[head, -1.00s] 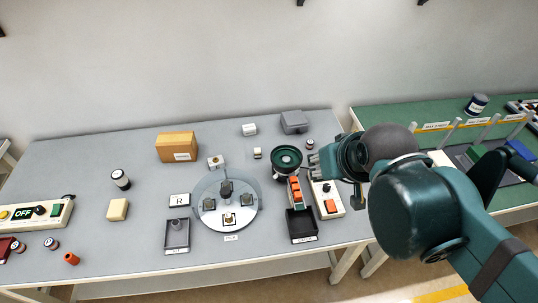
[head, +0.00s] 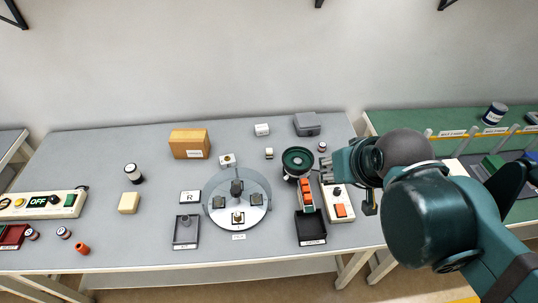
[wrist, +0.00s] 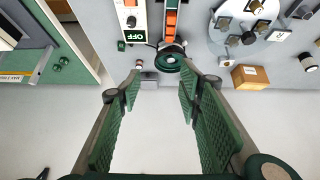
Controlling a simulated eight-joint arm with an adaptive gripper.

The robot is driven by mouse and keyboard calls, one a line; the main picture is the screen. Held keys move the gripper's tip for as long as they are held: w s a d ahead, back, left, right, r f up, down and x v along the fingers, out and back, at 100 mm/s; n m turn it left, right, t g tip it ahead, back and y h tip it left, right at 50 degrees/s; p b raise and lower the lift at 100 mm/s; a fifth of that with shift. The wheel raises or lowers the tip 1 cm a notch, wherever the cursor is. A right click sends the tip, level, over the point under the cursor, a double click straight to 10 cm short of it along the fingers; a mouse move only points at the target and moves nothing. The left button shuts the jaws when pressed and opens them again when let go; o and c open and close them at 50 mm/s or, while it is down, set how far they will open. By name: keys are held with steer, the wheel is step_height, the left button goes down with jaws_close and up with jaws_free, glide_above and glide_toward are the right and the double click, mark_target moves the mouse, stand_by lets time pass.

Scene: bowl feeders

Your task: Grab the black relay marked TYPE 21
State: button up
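No marking TYPE 21 can be read in either view. Several small dark parts lie on the round pale disc (head: 216,218) at the middle of the table, including a dark block on a light base (head: 238,217). A taller dark knob-like part (head: 237,188) stands near the disc's middle. I cannot tell which is the relay. The disc also shows in the wrist view (wrist: 222,40). My gripper (head: 328,170) is above the table right of the green bowl, well apart from the disc. In the wrist view its fingers (wrist: 160,85) are spread with nothing between them.
The green bowl feeder (head: 298,172) with an orange-filled chute (head: 306,196) stands between disc and gripper. A black tray (head: 311,240), grey tray (head: 185,244) and cardboard box (head: 189,140) stand around.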

steer(key=m+g, duration=0.7)
steer(key=m, duration=1.1)
glide_above(269, 149)
steer(key=f, duration=2.2)
steer(key=shift+s+d+p, duration=0.1)
steer(key=shift+s+p, duration=0.15)
steer(key=shift+p, duration=0.1)
steer(key=shift+w+f+m, duration=0.1)
steer(key=shift+f+m, duration=0.2)
steer(key=shift+f, duration=0.05)
steer(key=shift+f, duration=0.1)
